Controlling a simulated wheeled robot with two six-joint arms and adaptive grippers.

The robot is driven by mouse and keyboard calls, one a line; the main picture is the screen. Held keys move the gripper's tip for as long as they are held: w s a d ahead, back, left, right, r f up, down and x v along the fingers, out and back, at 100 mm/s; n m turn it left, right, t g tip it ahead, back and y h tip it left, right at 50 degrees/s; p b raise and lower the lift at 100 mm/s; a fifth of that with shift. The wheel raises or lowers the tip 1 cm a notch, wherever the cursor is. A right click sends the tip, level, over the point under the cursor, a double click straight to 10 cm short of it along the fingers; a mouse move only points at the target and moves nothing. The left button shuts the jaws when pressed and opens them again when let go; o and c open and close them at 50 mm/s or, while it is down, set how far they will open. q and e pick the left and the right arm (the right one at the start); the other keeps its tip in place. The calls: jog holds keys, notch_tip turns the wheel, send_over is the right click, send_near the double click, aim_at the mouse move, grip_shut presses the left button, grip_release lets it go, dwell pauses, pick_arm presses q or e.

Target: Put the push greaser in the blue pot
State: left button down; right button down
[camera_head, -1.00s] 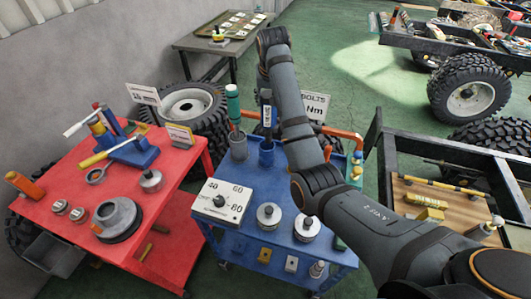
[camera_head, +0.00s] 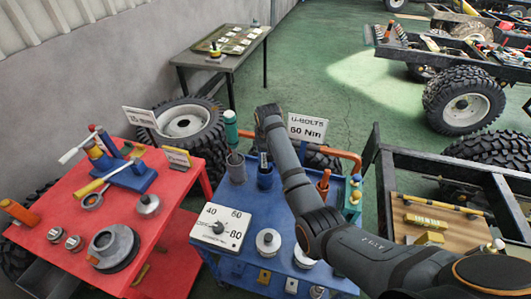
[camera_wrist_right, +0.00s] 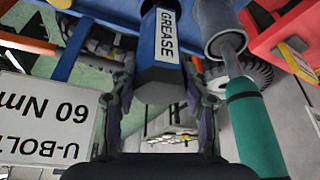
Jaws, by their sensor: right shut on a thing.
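The push greaser (camera_wrist_right: 161,45) is a dark blue, faceted body with a white GREASE label. It shows in the head view (camera_head: 264,160) at the blue pot (camera_head: 265,180). The greaser stands roughly upright, with its lower part apparently inside the pot's mouth. My right gripper (camera_wrist_right: 160,72) is shut on the greaser, with one finger on each side in the wrist view. In the head view my own wrist hides its fingers and the greaser's top. The greaser's lower end is cut off in the wrist view. My left gripper is not in view.
A grey pot (camera_head: 236,168) with a green-handled tool (camera_head: 231,128) stands just left of the blue pot. A torque dial box (camera_head: 221,226) and round metal weights are nearer on the blue cart. The U-BOLTS sign (camera_head: 307,128) stands behind; a red table (camera_head: 55,215) is left.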

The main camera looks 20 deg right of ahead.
jog(key=shift+f, duration=0.1)
notch_tip(320, 180, down, 3)
jog(key=shift+s+f+p, duration=0.1)
jog(key=shift+f+p, duration=0.1)
jog(key=shift+p, duration=0.25)
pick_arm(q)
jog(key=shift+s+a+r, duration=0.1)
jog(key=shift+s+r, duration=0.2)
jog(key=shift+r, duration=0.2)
pick_arm(e)
jog(key=shift+f, duration=0.25)
jog(key=c, duration=0.7)
grip_release()
jog(key=shift+f, duration=0.15)
jog(key=shift+o, duration=0.2)
pick_arm(q)
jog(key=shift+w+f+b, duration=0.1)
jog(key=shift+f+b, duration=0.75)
jog(key=shift+b, duration=0.05)
pick_arm(e)
jog(key=v, duration=1.2)
jog(key=shift+s, duration=0.1)
